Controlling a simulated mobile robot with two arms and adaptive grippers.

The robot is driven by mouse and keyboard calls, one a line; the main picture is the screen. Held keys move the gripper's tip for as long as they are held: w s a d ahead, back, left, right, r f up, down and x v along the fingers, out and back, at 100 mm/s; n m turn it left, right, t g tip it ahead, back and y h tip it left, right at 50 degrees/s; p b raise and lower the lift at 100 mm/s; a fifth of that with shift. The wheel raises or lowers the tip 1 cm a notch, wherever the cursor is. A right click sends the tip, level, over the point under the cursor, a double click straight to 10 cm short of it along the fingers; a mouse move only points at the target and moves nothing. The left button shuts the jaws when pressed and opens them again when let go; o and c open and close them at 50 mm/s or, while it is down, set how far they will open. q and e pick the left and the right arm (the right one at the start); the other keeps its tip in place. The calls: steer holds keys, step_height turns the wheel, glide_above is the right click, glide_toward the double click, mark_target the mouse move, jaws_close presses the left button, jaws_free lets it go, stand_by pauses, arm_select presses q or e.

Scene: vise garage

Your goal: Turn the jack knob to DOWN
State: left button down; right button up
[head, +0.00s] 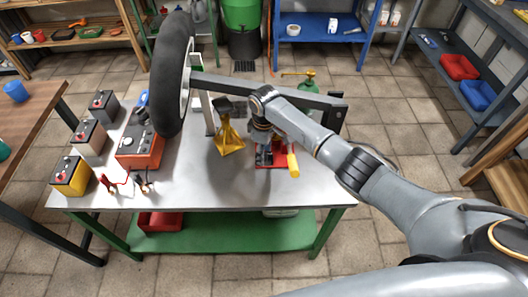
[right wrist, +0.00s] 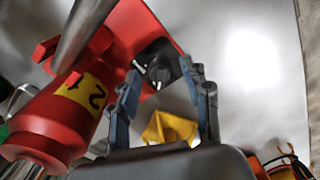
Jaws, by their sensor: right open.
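The red jack (head: 265,158) sits on the metal bench, with a yellow handle grip (head: 293,165) on its right side. In the right wrist view its red body (right wrist: 60,115) with a yellow label fills the left side. A small black knob (right wrist: 158,72) with pale marks shows on it, beyond my fingertips. My right gripper (right wrist: 160,75) is open, one finger on each side of the knob in the picture; I cannot tell whether either touches it. In the head view the right gripper (head: 260,137) is over the jack and hides the knob. My left gripper is not in view.
A yellow jack stand (head: 229,135) stands left of the jack, close to my gripper; it also shows in the right wrist view (right wrist: 168,128). A wheel (head: 173,75), an orange charger (head: 140,148) and batteries (head: 70,174) occupy the left. Bare bench lies in front.

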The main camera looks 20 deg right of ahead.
steer(key=shift+f, duration=0.25)
jaws_close()
